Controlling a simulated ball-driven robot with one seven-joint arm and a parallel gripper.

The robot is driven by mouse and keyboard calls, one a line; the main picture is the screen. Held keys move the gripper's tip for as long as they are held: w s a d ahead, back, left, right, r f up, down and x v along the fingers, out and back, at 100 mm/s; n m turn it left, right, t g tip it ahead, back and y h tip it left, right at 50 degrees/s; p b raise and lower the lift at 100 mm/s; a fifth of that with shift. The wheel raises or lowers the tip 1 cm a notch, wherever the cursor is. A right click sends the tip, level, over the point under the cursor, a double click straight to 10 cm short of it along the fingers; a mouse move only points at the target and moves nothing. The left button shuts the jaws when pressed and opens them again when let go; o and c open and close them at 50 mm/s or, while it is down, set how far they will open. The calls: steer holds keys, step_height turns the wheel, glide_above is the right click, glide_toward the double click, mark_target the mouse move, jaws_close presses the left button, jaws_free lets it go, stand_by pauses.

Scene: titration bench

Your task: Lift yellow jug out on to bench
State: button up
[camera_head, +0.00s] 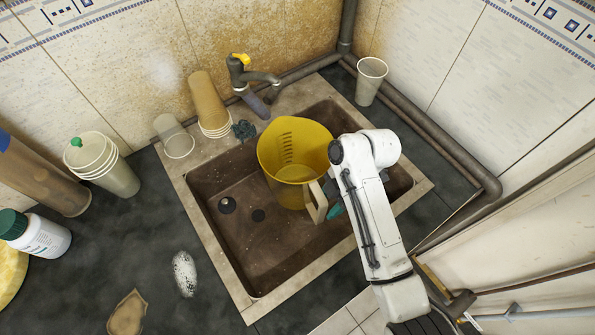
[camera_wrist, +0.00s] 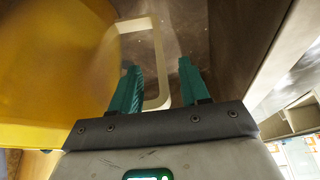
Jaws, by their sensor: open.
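The yellow jug (camera_head: 290,150), see-through with dark markings, stands upright in the brown sink (camera_head: 230,255). Its pale loop handle (camera_head: 319,203) points toward the lower right. In the wrist view the jug (camera_wrist: 50,60) fills the left side, and the outer bar of the handle (camera_wrist: 160,65) shows between my two green fingers. My gripper (camera_wrist: 160,80) is open, with a gap between each finger and the bar. In the head view my arm hides most of my gripper; a green finger (camera_head: 334,211) shows beside the handle. I cannot tell whether a finger touches it.
A tap (camera_head: 250,75) stands behind the sink. Stacked tan cups (camera_head: 207,100), a tipped clear cup (camera_head: 174,138) and white tubs (camera_head: 100,165) line the left back. A cup (camera_head: 370,80) stands at the back right. The dark bench (camera_head: 150,235) has free room left of the sink.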

steer(key=shift+x, duration=1.7)
steer(key=shift+s, duration=0.1)
jaws_close()
steer(key=shift+r, duration=0.1)
